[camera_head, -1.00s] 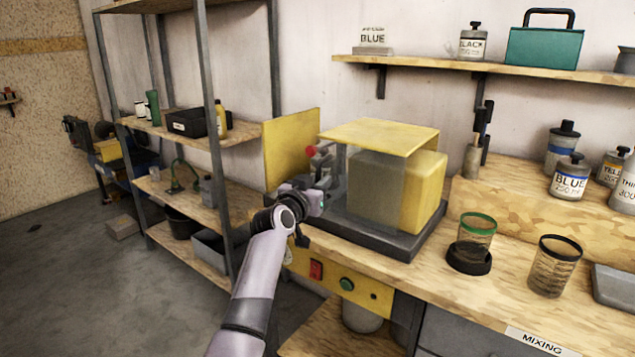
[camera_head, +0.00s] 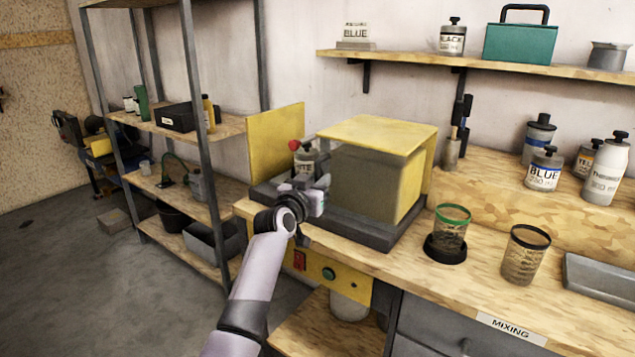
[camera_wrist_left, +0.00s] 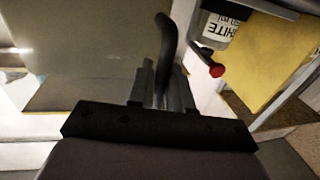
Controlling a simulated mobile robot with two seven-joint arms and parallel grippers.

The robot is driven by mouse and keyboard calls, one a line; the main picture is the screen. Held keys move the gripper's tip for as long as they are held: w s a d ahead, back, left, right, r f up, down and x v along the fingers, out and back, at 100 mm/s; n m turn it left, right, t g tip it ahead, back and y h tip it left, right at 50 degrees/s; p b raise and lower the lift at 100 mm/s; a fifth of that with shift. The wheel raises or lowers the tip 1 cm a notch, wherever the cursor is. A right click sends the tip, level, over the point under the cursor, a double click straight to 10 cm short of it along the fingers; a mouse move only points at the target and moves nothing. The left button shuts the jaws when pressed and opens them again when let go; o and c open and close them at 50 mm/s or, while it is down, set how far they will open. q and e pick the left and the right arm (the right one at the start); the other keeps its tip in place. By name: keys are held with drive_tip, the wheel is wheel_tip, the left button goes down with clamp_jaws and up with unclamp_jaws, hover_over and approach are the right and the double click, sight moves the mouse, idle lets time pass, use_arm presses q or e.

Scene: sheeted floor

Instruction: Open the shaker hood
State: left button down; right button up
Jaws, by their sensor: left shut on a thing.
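The shaker stands on the bench, with a yellow top (camera_head: 378,133), a yellow left side panel (camera_head: 276,142) and a dark base (camera_head: 355,228). Its grey see-through hood panel (camera_head: 375,182) stands under the top, with a yellow wall showing behind its right edge. My left gripper (camera_head: 318,198) is at the left of this panel. In the left wrist view it (camera_wrist_left: 162,85) is shut on a dark curved handle (camera_wrist_left: 166,40) beside the large grey hood surface (camera_wrist_left: 90,50). A bottle labelled WHITE (camera_wrist_left: 215,30) is in the shaker, near a red knob (camera_wrist_left: 217,71).
A green-rimmed cup (camera_head: 450,228) and another cup (camera_head: 524,255) stand right of the shaker. A grey tray (camera_head: 600,278) lies farther right. A storage rack (camera_head: 185,130) stands left of the bench. Red and green buttons (camera_head: 328,274) are on the yellow front below.

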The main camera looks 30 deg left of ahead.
use_arm(q)
drive_tip(key=c, duration=1.2)
unclamp_jaws()
drive_tip(key=shift+s+d, duration=0.15)
drive_tip(key=shift+s, duration=1.05)
drive_tip(key=shift+s+d, duration=0.2)
drive_tip(key=shift+s, duration=0.95)
drive_tip(key=shift+s+d, duration=0.15)
drive_tip(key=shift+s, duration=1.05)
drive_tip(key=shift+f, duration=0.1)
drive_tip(key=s+d+f+m+g+h, duration=0.1)
drive_tip(key=s+d+f, duration=0.25)
drive_tip(key=f, duration=0.35)
drive_tip(key=s+d+f+m+g, duration=0.1)
drive_tip(key=s+d+f+g, duration=0.1)
drive_tip(key=s+f, duration=0.4)
drive_tip(key=s+d+f+m+g+h, duration=0.15)
drive_tip(key=s+f, duration=0.25)
drive_tip(key=f, duration=0.5)
drive_tip(key=s+d+f+g, duration=0.1)
drive_tip(key=s+d+f, duration=0.2)
drive_tip(key=s, duration=0.3)
drive_tip(key=s+d+f+g+h, duration=0.1)
drive_tip(key=s+d+f, duration=0.2)
drive_tip(key=s, duration=0.3)
drive_tip(key=s+d+f+g+h, duration=0.1)
drive_tip(key=s+d+f, duration=0.2)
drive_tip(key=s, duration=0.3)
drive_tip(key=shift+s+f, duration=0.1)
drive_tip(key=shift+f, duration=0.55)
